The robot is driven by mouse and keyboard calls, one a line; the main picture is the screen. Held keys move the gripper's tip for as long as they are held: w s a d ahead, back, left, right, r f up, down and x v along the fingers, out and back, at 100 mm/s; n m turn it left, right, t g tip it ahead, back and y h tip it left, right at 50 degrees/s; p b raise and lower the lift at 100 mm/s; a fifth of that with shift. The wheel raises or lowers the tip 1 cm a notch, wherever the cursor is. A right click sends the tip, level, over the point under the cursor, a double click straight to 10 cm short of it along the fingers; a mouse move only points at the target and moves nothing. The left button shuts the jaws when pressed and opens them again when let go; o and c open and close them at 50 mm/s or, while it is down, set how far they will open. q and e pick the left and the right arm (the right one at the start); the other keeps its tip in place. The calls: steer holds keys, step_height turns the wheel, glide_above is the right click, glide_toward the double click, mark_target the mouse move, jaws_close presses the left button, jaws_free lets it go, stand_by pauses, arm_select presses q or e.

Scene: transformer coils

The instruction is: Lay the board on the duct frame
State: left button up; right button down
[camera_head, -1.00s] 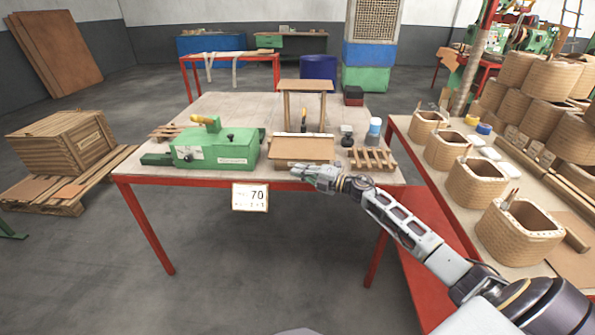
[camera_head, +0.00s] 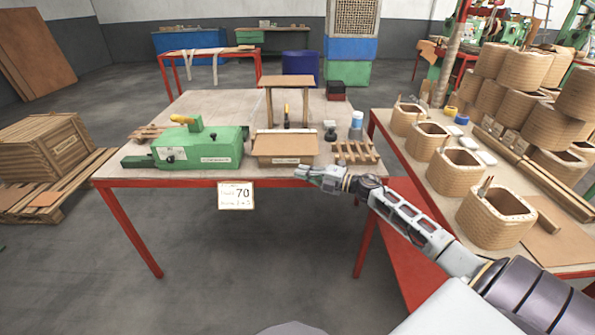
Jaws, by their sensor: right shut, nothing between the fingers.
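A flat brown board (camera_head: 285,145) lies near the front edge of the table, on a low wooden piece whose lower part shows beneath it. Behind it stands an upright wooden frame (camera_head: 269,106) with a flat brown panel (camera_head: 286,80) across its top. Which of the wooden pieces is the duct frame I cannot tell for certain. A small slatted wooden piece (camera_head: 356,152) lies to the right of the board. My right gripper (camera_head: 299,173) is shut and empty, just in front of the table's front edge, below the board's right end in the picture. My left gripper is out of view.
A green machine (camera_head: 200,147) stands on the table (camera_head: 228,104), left of the board. A blue-and-white bottle (camera_head: 356,126) and a black-and-red box (camera_head: 336,91) stand to the right. Another bench at the right holds several wound coils (camera_head: 492,215). A sign (camera_head: 236,196) hangs at the table's front.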

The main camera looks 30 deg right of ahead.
steer(key=shift+s+d, duration=0.4)
steer(key=shift+s, duration=0.2)
stand_by(0.3)
steer(key=shift+a, duration=0.1)
